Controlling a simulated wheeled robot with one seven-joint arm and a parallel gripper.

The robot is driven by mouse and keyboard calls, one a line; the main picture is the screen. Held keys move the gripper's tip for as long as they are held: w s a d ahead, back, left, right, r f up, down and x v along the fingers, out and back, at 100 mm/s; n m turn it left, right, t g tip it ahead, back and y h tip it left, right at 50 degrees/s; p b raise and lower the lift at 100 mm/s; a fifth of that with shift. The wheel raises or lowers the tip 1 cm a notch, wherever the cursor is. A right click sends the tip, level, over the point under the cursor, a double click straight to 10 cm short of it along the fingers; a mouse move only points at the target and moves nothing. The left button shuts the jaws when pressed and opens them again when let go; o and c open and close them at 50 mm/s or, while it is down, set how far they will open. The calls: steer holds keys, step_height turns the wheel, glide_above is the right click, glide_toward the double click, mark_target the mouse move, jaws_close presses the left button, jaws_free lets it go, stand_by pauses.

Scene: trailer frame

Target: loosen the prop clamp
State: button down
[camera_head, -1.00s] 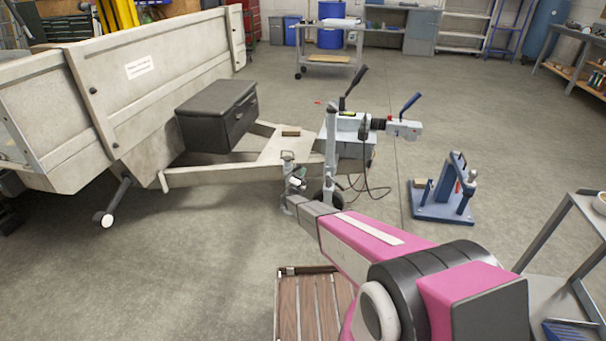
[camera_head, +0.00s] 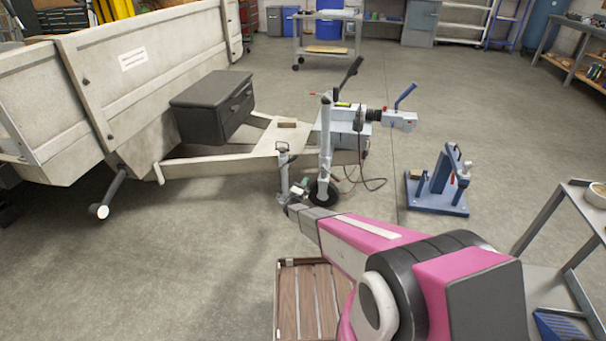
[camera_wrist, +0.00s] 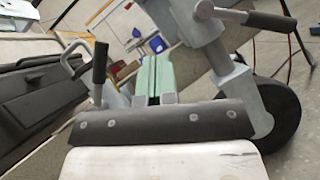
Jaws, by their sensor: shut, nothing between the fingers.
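The prop (camera_head: 283,172), a thin grey post with a looped top, stands at the trailer's drawbar in the head view. In the wrist view its loop (camera_wrist: 74,57) shows at the left, beside an upright lever with a black grip (camera_wrist: 100,62) that appears to be the prop clamp's handle. My gripper (camera_wrist: 153,75) is shut and empty, its green fingers together. The fingers are right of the black grip and apart from it in the picture. In the head view my gripper (camera_head: 300,188) is low between the prop and the jockey wheel. The clamp's body cannot be made out.
The jockey wheel (camera_head: 323,194) and its post stand close to the right; its black-gripped handle (camera_wrist: 268,20) shows in the wrist view. A black box (camera_head: 215,105) sits on the drawbar (camera_head: 225,163). A blue stand (camera_head: 437,190) is at the right.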

steer(key=shift+s+d+f, duration=0.1)
steer(key=shift+s+f, duration=0.2)
steer(key=shift+s, duration=0.35)
steer(key=shift+s+d+f, duration=0.1)
steer(key=shift+s+f, duration=0.2)
steer(key=shift+s, duration=0.35)
steer(key=s+d+r+m+g+h, duration=0.1)
steer(key=s+d+r+m+g, duration=1.5)
steer(key=s+d+g, duration=0.3)
steer(key=s+a+r+m+y, duration=0.2)
steer(key=s+r+y, duration=0.1)
steer(key=s, duration=0.4)
steer(key=s+a+r+m+g+y, duration=0.1)
steer(key=s+a+r+m+y, duration=0.2)
steer(key=s+y, duration=0.3)
steer(key=s+a+r+m+y, duration=0.3)
steer(key=s+r+y, duration=0.1)
steer(key=s, duration=0.4)
steer(key=shift+s+r+g, duration=0.15)
steer(key=shift+r+g, duration=0.15)
steer(key=shift+r, duration=0.25)
